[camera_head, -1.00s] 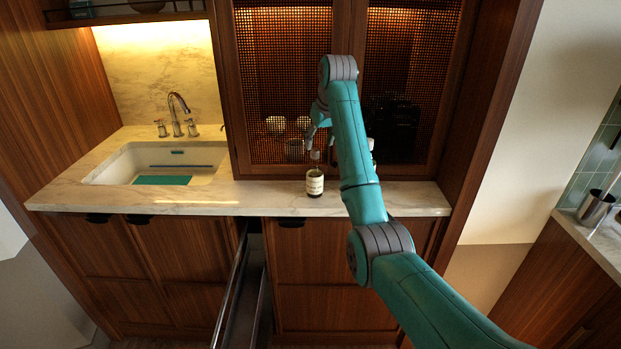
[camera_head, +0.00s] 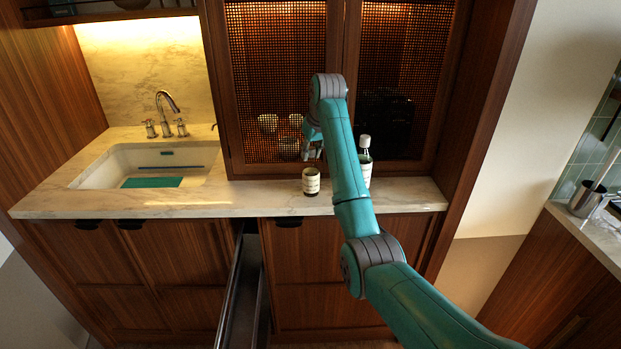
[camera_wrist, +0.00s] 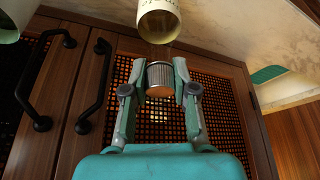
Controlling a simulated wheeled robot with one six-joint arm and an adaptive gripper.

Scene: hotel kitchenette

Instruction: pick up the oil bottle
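A bottle (camera_head: 365,152) with a white cap, a dark body and a pale label stands on the counter at the back right in the head view. My forearm hides part of it. My gripper (camera_head: 312,151) is to its left, above a short cream-labelled jar (camera_head: 311,180). The jar (camera_wrist: 158,22) is beyond the fingertips.
The mesh-fronted cabinet (camera_head: 345,100) stands close behind the jar and bottle. The marble counter (camera_head: 240,199) is clear left of the jar, up to the sink (camera_head: 112,163). A drawer (camera_head: 243,290) is pulled open below.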

